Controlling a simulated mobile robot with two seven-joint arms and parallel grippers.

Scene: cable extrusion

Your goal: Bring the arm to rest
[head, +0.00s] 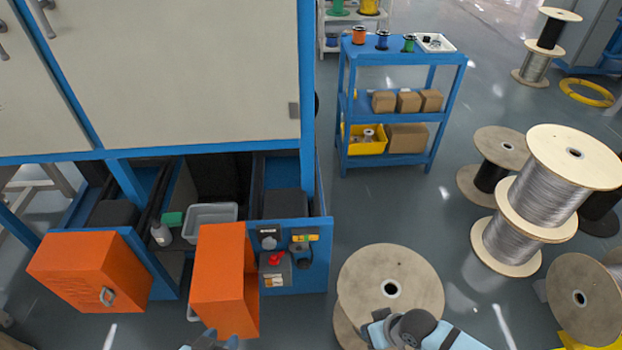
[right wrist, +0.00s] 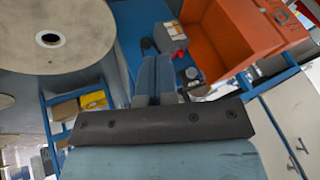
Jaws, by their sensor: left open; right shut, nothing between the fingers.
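My left gripper (head: 212,341) shows only in part at the bottom edge of the head view, below the open orange door (head: 226,280). Its fingers are apart and nothing shows between them. My right arm (head: 412,328) comes in at the bottom of the head view, in front of a large wooden spool (head: 391,289). In the right wrist view, my right gripper (right wrist: 157,72) has its two blue-grey fingers together, with nothing held. Beyond its fingertips are the machine's blue control panel and the orange door (right wrist: 232,38). The rest of my left arm is out of view.
The machine's blue control panel (head: 310,275) has a red knob (head: 276,258). A second orange box-like door (head: 92,270) is at left. Wire spools (head: 541,190) stand at right. A blue shelf (head: 400,115) holds boxes at the back. Floor is clear between shelf and front spool.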

